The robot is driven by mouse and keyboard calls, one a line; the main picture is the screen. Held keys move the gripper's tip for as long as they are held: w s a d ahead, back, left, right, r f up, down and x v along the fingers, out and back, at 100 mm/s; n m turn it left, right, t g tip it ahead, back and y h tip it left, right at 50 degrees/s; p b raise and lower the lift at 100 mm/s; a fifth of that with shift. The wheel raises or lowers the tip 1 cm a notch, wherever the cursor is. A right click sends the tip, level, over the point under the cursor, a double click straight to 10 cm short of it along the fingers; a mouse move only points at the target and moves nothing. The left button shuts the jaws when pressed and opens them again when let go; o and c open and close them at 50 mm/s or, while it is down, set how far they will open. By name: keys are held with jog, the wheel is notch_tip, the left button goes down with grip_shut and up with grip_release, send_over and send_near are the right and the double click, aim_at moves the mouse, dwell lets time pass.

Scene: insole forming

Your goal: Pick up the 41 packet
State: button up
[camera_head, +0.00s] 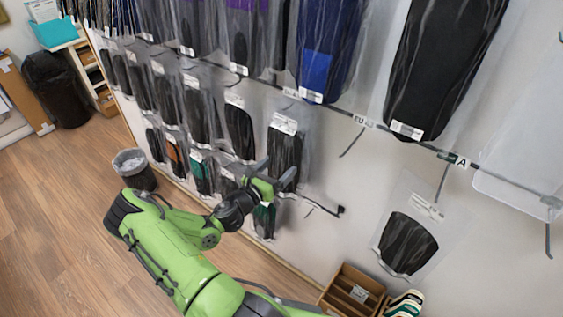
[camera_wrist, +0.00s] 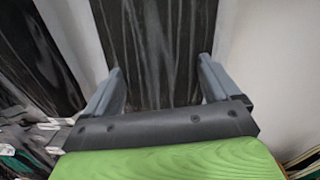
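My gripper (camera_head: 268,178) is in front of the wall of hanging packets, by the lower part of a black insole packet (camera_head: 286,150) with a white label at its top. In the wrist view my gripper (camera_wrist: 160,80) has its two fingers spread apart. A dark packet (camera_wrist: 155,45) in clear plastic fills the gap between and beyond them. I cannot tell whether the fingers touch it. I cannot read the number 41 on any label, so which packet is the 41 one is unclear.
More packets hang in rows to the left, with a dark green one (camera_head: 264,220) just below my gripper. An empty hook (camera_head: 325,208) sticks out at right. A lone black packet (camera_head: 407,245) hangs further right. A wooden box (camera_head: 352,290) and a bin (camera_head: 134,170) stand below.

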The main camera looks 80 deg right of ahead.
jog(key=c, duration=0.5)
